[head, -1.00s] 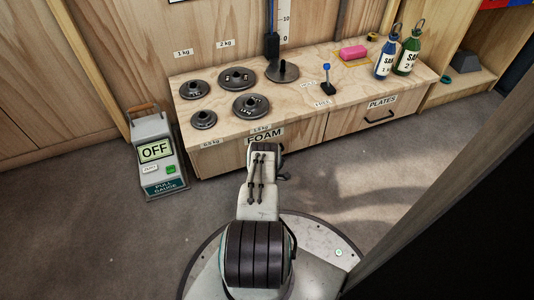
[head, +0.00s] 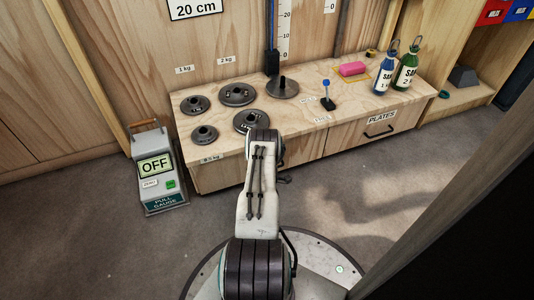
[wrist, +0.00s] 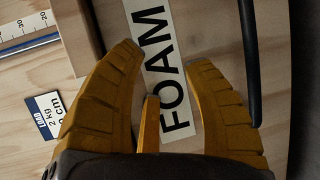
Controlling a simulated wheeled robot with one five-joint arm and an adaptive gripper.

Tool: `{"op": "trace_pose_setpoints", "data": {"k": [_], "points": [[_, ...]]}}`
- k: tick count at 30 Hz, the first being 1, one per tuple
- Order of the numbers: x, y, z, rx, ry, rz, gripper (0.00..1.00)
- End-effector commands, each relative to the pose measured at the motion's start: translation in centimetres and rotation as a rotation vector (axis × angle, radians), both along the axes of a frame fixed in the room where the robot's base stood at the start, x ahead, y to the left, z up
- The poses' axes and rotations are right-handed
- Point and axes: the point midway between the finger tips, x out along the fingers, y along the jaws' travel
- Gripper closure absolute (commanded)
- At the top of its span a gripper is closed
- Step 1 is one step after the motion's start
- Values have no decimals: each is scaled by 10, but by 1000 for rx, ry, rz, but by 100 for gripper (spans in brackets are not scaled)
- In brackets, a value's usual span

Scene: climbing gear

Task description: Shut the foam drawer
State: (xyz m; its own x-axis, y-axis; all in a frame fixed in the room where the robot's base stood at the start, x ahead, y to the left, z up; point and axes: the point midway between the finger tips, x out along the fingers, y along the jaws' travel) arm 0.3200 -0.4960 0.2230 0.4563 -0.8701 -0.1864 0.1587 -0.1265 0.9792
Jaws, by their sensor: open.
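A black handle bar (wrist: 250,60) runs down the right of that view. In the head view my arm hides the gripper.
Round weights (head: 236,94) and two bottles (head: 384,74) stand on the bench top. The plates drawer (head: 375,132) is to the right and looks shut. A pull gauge (head: 157,170) stands on the floor at left. A dark post edge (head: 430,190) rises close at right.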

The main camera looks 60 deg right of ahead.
Motion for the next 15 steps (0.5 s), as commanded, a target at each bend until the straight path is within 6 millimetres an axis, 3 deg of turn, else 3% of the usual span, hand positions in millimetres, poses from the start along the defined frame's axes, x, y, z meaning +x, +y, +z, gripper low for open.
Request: {"op": "trace_pose_setpoints", "data": {"k": [3, 15], "points": [[0, -4, 15, -12, -8, -4, 55], [-1, -2, 20, -5, -3, -4, 55]]}}
